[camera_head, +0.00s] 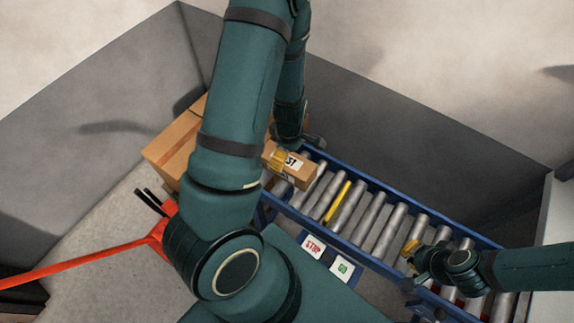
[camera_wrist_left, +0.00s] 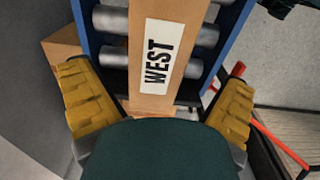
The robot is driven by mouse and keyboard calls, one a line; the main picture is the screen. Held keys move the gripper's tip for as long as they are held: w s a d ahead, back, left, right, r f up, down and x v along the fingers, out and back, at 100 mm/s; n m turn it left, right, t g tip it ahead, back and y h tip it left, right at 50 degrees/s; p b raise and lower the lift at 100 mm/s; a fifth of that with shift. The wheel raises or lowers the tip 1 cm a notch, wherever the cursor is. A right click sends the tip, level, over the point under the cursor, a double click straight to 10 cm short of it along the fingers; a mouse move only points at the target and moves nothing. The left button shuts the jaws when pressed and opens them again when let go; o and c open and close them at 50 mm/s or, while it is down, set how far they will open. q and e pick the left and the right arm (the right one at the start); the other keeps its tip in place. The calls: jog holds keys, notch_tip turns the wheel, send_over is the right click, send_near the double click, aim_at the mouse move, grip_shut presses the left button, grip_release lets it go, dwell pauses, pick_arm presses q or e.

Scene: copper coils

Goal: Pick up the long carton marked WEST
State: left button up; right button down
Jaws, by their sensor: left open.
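The long brown carton (camera_head: 303,174) lies on the left end of a roller conveyor in the head view, partly hidden behind my left arm. In the left wrist view the carton (camera_wrist_left: 153,104) shows a white label reading WEST. My left gripper (camera_head: 279,158) is over the carton, and one yellow finger shows beside the label. In the wrist view the left gripper (camera_wrist_left: 155,72) is open, with its yellow fingers wide on either side of the carton and gaps on both sides. My right gripper (camera_head: 411,250) is over the conveyor's right part; its finger spacing is unclear.
The blue-framed conveyor (camera_head: 427,212) has grey rollers and one yellow roller (camera_head: 337,202). A red STOP sign (camera_head: 314,246) and a green-marked sign (camera_head: 343,269) are beside it. A large cardboard box (camera_head: 168,147) and an orange-handled cart (camera_head: 95,259) are at left. Grey walls stand behind.

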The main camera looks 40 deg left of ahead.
aim_at(287, 165)
pick_arm(q)
jog(key=f, duration=0.2)
jog(key=a+f, duration=0.1)
jog(key=shift+f, duration=0.95)
jog(key=shift+c, duration=0.3)
jog(key=c, duration=1.2)
